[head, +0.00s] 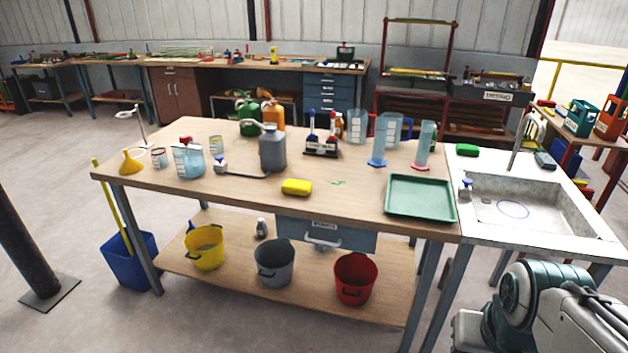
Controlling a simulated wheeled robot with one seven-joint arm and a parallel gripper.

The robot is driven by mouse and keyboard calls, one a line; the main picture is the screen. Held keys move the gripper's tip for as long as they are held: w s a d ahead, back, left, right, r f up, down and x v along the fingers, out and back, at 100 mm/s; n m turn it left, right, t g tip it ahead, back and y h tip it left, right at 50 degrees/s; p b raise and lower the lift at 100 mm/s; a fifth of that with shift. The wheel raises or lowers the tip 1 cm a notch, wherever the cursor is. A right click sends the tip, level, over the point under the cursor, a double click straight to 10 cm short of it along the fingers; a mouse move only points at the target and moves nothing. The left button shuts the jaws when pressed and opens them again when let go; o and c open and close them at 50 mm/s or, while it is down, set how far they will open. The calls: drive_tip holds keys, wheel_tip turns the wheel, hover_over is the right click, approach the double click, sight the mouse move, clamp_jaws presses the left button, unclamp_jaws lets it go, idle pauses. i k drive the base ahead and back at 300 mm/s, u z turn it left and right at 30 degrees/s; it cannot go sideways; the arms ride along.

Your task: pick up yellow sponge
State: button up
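The yellow sponge (297,187) lies flat on the wooden workbench (340,206), near its front edge and about mid-length. It is in plain view, with nothing on top of it. My arm shows at the bottom right, in front of the sink. My gripper is not in view.
A green tray (420,198) lies right of the sponge, and a grey can (272,148) stands behind it. Measuring cylinders (378,150) and a bottle rack (321,147) stand farther back. A sink (530,205) adjoins at right. Buckets (274,262) stand on the lower shelf.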

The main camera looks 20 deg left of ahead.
sight(302, 188)
drive_tip(key=u, duration=0.2)
drive_tip(key=i, duration=0.4)
drive_tip(key=u, duration=0.7)
drive_tip(key=i, duration=1.6)
drive_tip(key=z, duration=0.25)
